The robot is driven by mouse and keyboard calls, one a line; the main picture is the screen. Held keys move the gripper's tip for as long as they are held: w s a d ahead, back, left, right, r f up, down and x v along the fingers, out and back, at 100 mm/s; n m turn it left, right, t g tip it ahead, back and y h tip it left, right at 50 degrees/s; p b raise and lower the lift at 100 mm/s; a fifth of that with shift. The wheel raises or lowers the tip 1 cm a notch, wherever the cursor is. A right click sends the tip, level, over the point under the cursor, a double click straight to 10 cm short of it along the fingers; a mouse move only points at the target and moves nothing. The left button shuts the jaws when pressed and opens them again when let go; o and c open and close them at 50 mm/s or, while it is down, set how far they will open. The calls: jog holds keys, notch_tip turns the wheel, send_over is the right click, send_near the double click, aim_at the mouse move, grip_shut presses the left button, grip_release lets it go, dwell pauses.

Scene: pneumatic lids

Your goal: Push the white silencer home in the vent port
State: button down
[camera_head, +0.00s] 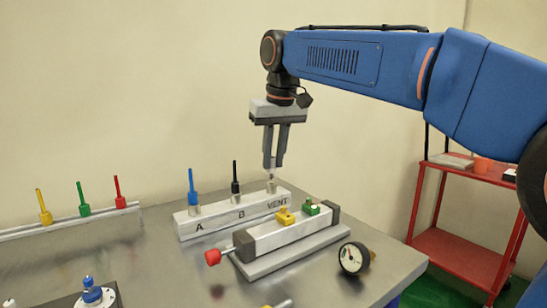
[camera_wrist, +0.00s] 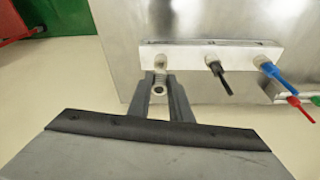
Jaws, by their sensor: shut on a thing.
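My gripper (camera_head: 273,166) points down above the VENT end of the pale manifold block (camera_head: 215,219). Its fingers, also in the wrist view (camera_wrist: 161,98), are shut on the small white silencer (camera_wrist: 159,83). The silencer is mostly hidden by the fingers in the head view; only a small tip shows below them. The vent port (camera_head: 272,187) is a short metal fitting just under that tip; it also shows in the wrist view (camera_wrist: 160,63). I cannot tell whether the silencer touches the port.
A blue plug (camera_head: 193,186) stands at A and a black plug (camera_head: 235,178) at B, beside the vent. A cylinder with a red knob (camera_head: 213,257) lies in front, with a gauge (camera_head: 353,258) to its right. A rail (camera_head: 70,227) of coloured plugs is at left.

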aim_at(274, 166)
jog(key=shift+f, duration=1.6)
dwell(0.8)
jog(key=c, duration=1.5)
grip_release()
jog(key=shift+c, duration=0.2)
jog(key=v, duration=0.7)
jog(key=v, duration=1.7)
jog(key=shift+r, duration=0.2)
jog(key=shift+s, duration=0.1)
